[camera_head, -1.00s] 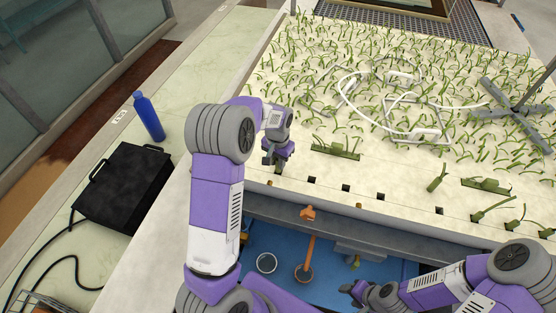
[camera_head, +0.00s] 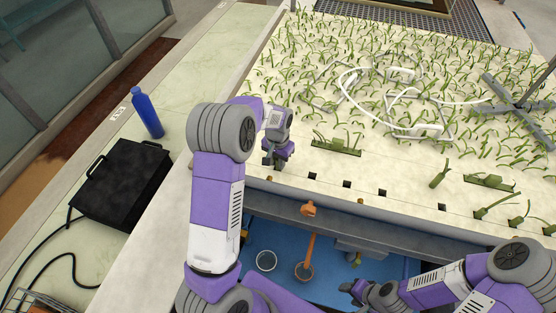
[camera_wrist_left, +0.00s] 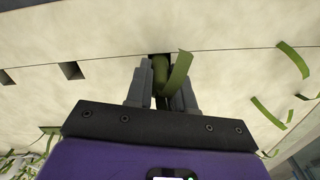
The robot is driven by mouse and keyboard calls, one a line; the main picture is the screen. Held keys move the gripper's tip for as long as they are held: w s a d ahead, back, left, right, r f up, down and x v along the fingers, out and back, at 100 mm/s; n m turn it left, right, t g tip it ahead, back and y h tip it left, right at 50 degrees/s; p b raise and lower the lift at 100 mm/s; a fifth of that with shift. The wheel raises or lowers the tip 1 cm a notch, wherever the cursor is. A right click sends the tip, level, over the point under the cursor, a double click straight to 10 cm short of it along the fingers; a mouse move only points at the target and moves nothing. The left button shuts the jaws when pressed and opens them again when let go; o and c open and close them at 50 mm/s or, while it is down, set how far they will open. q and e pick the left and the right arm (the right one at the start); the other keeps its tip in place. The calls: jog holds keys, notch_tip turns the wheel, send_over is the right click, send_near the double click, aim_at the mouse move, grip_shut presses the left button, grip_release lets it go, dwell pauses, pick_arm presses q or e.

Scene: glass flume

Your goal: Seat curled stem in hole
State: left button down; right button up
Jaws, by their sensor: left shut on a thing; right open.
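My left gripper (camera_head: 274,160) is at the front left edge of the pale planted board (camera_head: 290,155), pointing down at it. In the left wrist view its two grey fingers (camera_wrist_left: 160,92) are shut on the curled stem (camera_wrist_left: 160,72), a thick green stalk with a flat leaf bending off to the right. A dark hole (camera_wrist_left: 152,55) shows right at the stem's end, partly covered by it. I cannot tell how deep the stem sits in it. My right gripper (camera_head: 354,288) is open, low over the blue tray, away from the board.
Several empty square holes (camera_head: 346,184) line the board's front edge. Green stem pieces (camera_head: 440,174) stand or lie further right. A blue tray (camera_head: 330,265) below holds cups and an orange-handled tool (camera_head: 309,235). A black case (camera_head: 122,183) and blue bottle (camera_head: 148,115) stand left.

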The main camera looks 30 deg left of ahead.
pick_arm(q)
jog(key=shift+f+b, duration=0.35)
jog(key=shift+f, duration=0.25)
jog(key=c, duration=0.9)
grip_release()
jog(key=shift+r, duration=0.1)
notch_tip(320, 180, up, 8)
jog(key=shift+f, duration=0.25)
jog(key=shift+f, duration=0.1)
